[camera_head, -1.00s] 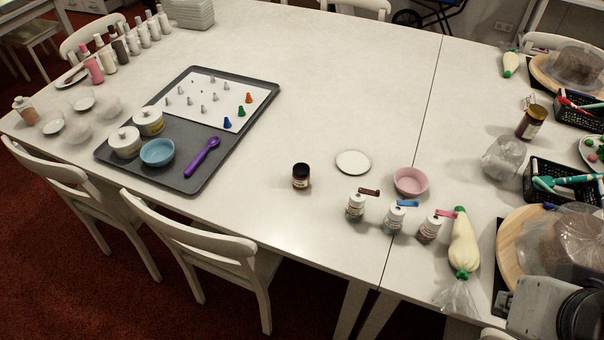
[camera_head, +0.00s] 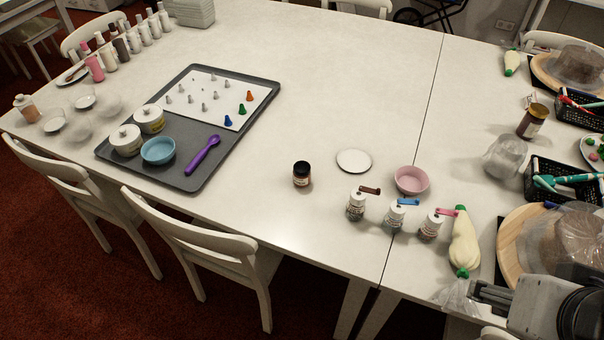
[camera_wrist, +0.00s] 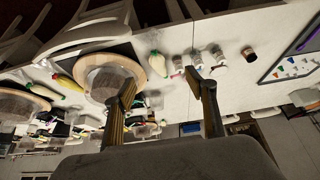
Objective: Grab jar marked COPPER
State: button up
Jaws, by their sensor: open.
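Three small white-lidded jars stand in a row near the front edge of the table, with a brown tag on the left jar (camera_head: 356,206), a blue tag on the middle jar (camera_head: 394,218) and a pink tag on the right jar (camera_head: 431,227). A dark-lidded small jar (camera_head: 302,175) stands alone to their left. Their labels are too small to read, so I cannot tell which is marked COPPER. My gripper (camera_head: 484,291) is at the lower right, apart from the jars. In the wrist view, my gripper (camera_wrist: 160,85) is open and empty, with the jars beyond its fingertips.
A cream piping bag (camera_head: 464,245) lies between my gripper and the jars. A pink bowl (camera_head: 411,181) and a white disc (camera_head: 354,161) sit behind them. A wooden turntable (camera_head: 512,250) is at right. A grey tray (camera_head: 228,157) stands left. The table centre is clear.

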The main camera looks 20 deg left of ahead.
aim_at(304, 170)
jog(key=w+a+f+n+g, duration=0.1)
jog(key=w+a+f+n, duration=0.1)
jog(key=w+a+f, duration=0.7)
jog(key=w+a+f+n+g+y, duration=0.1)
jog(key=w+a+f+n+g, duration=0.1)
jog(key=w+a+f, duration=0.6)
jog(key=w+a+f+n+g+y, duration=0.1)
jog(key=w+a+f+n, duration=0.3)
jog(key=w+a+f, duration=0.5)
jog(key=shift+w+a+f+g, duration=0.1)
jog(key=shift+a, duration=1.75)
jog(key=shift+w+a+f+g, duration=0.1)
jog(key=shift+a+f, duration=0.05)
jog(key=shift+a, duration=1.7)
jog(key=shift+w+a+f+g, duration=0.1)
jog(key=shift+a, duration=1.75)
jog(key=w+a, duration=0.1)
jog(key=w, duration=0.1)
jog(key=a, duration=0.1)
jog(key=shift+w+a+f+n, duration=0.3)
jog(key=shift+w+n, duration=0.1)
jog(key=shift+n+t+y, duration=0.4)
jog(key=shift+t+y, duration=0.3)
jog(key=shift+t, duration=0.2)
jog(key=w+a+r, duration=0.1)
jog(key=w+r, duration=0.1)
jog(key=w+a, duration=0.1)
jog(key=shift+w+a+r, duration=0.35)
jog(key=shift+w+r, duration=0.05)
jog(key=shift+w, duration=0.1)
